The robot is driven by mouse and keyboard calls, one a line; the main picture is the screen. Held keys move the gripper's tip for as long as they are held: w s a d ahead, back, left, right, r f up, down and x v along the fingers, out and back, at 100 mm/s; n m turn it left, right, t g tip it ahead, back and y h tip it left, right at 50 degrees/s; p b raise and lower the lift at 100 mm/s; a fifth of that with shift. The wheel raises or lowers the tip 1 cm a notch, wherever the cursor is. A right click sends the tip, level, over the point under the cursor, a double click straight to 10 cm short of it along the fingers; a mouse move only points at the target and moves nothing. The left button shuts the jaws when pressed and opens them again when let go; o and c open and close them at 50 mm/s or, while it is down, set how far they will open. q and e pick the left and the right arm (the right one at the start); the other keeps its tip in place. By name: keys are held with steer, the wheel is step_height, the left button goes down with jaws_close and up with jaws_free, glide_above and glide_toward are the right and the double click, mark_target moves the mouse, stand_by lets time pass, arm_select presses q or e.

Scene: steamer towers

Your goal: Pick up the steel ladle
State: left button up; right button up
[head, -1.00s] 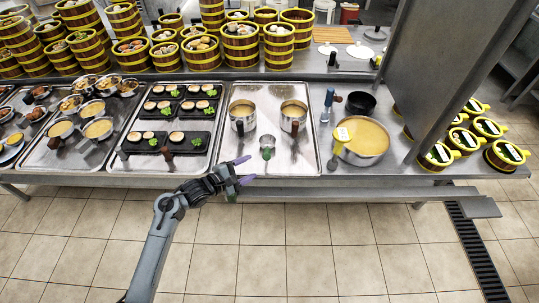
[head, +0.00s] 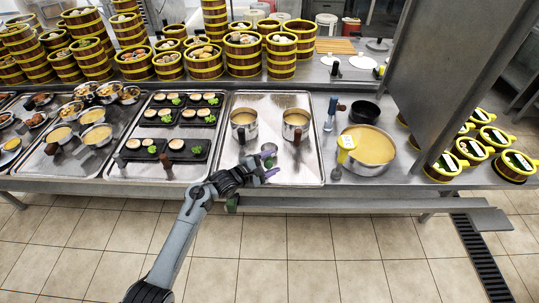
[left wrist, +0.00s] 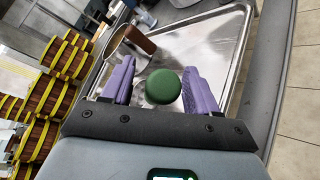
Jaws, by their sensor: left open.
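The steel ladle (head: 268,148) is on the right-hand steel tray, near its front edge. Its small steel cup shows in the head view, with a green end just in front of it, partly covered by my fingers. My left gripper (head: 262,171) is open at the tray's front edge, right beside the ladle. In the left wrist view, a round green handle end (left wrist: 163,86) shows between the two spread purple fingers, with gaps at both sides. The rest of the ladle is hidden there. My right gripper is not in view.
Two steel pots with brown handles (head: 243,124) (head: 296,124) stand behind the ladle on the tray (head: 308,168). Trays of dishes lie left. Steamer towers (head: 241,55) stand behind.

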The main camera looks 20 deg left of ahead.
arm_select(q)
steer(key=shift+w+d+f, duration=0.2)
steer(key=shift+w+d, duration=0.1)
steer(key=shift+w, duration=0.25)
jaws_close()
steer(key=shift+r, duration=0.1)
